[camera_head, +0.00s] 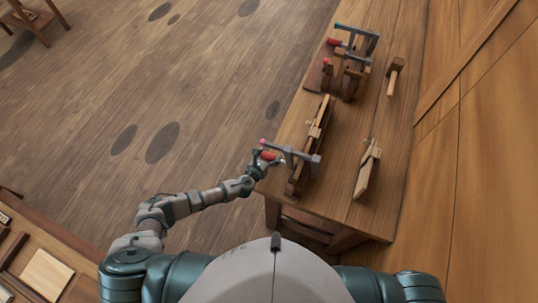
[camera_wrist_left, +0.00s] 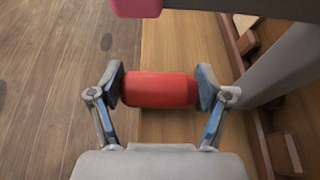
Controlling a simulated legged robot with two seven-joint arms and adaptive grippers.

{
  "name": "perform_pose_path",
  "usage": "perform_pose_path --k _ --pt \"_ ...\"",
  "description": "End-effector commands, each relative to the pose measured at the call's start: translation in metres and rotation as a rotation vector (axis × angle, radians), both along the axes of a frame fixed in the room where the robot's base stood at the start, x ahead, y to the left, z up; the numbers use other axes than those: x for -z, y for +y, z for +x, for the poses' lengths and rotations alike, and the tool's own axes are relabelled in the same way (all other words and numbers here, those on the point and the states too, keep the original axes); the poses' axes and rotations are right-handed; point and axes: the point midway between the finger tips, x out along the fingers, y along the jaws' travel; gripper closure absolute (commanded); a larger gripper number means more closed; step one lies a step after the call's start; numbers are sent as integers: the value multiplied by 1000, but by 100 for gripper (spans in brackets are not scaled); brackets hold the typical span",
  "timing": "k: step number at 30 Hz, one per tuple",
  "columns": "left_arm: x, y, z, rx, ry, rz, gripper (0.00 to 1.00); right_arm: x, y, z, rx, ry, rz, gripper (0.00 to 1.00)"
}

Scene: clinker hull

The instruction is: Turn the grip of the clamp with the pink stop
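The clamp (camera_head: 300,156) with the pink stop (camera_head: 263,141) sits at the near left end of the workbench, on a wooden piece. Its red grip (camera_head: 268,156) is just below the stop. In the left wrist view the pink stop (camera_wrist_left: 136,7) shows at the top edge and the red grip (camera_wrist_left: 160,90) lies crosswise. My left gripper (camera_head: 264,164) is at this grip. In the left wrist view its finger pads (camera_wrist_left: 161,92) press on both sides of the red grip, with no clear gap. My right gripper is not in view.
More clamps (camera_head: 352,60) with red and teal ends stand at the far end of the workbench (camera_head: 360,128). A mallet (camera_head: 394,76) and a wooden tool (camera_head: 367,170) lie to the right. A wooden wall (camera_head: 480,150) rises beyond. Floor to the left is open.

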Motion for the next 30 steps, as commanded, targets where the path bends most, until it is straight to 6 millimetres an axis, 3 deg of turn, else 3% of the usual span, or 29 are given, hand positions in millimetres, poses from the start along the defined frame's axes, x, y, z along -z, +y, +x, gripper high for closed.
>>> perform_pose_path --k 8,30 --pt "-1 1 2 1 23 10 58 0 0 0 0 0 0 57" --pt "1 -2 7 54 355 131 58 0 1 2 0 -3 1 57"
